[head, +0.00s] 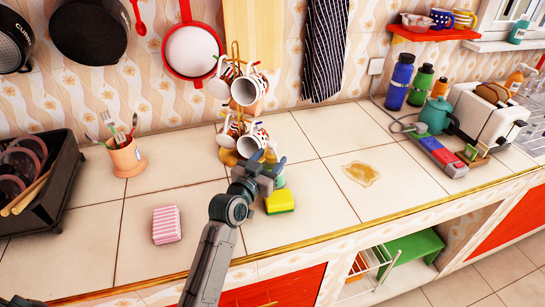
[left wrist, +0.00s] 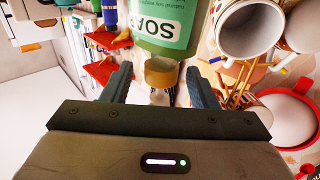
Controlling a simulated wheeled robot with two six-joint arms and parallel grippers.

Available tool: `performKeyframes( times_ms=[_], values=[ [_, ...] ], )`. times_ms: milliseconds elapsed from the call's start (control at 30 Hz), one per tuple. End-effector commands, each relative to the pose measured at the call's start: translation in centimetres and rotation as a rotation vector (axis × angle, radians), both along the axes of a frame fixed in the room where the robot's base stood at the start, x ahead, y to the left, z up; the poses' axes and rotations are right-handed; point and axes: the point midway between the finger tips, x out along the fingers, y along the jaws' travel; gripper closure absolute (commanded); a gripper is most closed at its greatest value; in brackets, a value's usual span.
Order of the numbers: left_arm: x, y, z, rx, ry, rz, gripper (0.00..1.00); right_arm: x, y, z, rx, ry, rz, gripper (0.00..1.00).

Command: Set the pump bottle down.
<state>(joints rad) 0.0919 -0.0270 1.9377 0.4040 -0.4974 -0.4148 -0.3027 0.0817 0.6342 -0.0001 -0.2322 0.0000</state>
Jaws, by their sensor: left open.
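The pump bottle (head: 279,180) stands on the tiled counter (head: 195,205), in front of the mug stand and mostly hidden behind my left gripper (head: 266,168) in the head view. In the left wrist view, its green body with a SOAP label (left wrist: 165,30) shows upside down. My left gripper (left wrist: 160,88) is open, with its fingers on either side of the bottle's tan cap; gaps show on both sides. My right gripper is not in view.
A yellow-green sponge (head: 280,201) lies right in front of the bottle. Mugs (head: 248,90) hang on the stand close behind. A pink striped sponge (head: 166,224) lies to the left.

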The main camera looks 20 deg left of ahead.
Motion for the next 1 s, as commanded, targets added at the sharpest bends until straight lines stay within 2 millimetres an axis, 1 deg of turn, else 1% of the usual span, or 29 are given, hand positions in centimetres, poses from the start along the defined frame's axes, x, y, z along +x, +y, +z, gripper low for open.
performKeyframes(
  times_ms=[33, 200, 300, 400, 500, 600, 1000],
  values=[
    [-1.2, 0.2, -0.3, 0.001, 0.001, 0.0, 0.47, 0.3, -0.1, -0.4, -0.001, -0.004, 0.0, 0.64],
    [-4.9, 1.0, -0.3, 0.002, 0.001, 0.0, 0.47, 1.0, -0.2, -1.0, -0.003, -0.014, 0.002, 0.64],
    [-6.8, 1.3, -0.3, 0.001, 0.001, 0.0, 0.47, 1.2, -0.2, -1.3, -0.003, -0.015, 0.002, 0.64],
    [-8.3, 1.6, -0.2, 0.002, 0.001, 0.0, 0.47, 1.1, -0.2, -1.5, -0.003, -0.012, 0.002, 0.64],
    [-9.2, 1.8, -0.1, 0.0, 0.0, -0.001, 0.47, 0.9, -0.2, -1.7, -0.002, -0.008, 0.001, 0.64],
    [-9.7, 1.8, 0.0, 0.0, -0.001, -0.001, 0.47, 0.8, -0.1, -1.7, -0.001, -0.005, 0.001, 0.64],
    [-9.8, 1.9, 0.0, 0.0, -0.001, -0.001, 0.47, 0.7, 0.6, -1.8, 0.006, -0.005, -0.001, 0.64]
  ],
)
